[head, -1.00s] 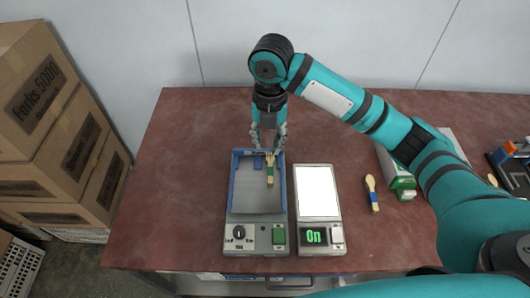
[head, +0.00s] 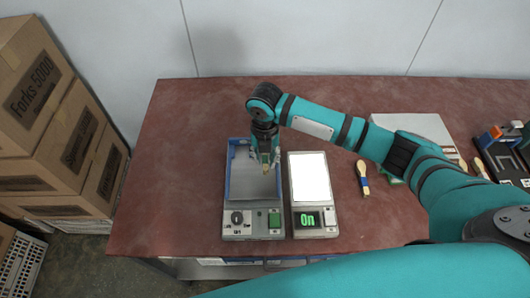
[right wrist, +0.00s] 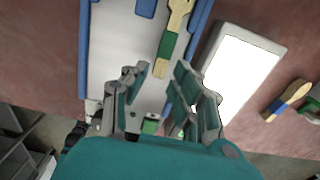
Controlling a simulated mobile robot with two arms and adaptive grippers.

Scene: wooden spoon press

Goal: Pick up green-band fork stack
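The green-band fork stack (right wrist: 172,38) lies in the grey-floored, blue-rimmed tray (head: 231,187); it is light wood with a green band around it. In the head view my right gripper (head: 265,162) is over the tray and hides most of the stack, with only a pale wooden end showing below the fingers. In the right wrist view my right gripper (right wrist: 160,88) is open, and the stack's near end shows in line with the gap between its fingers. Contact cannot be told. My left gripper is not in view.
A device with a lit white plate (head: 310,178) and an "On" display stands right of the tray. A blue-band wooden utensil stack (head: 363,178) lies farther right. Cardboard boxes (head: 60,120) stand left of the table. The table's left part is clear.

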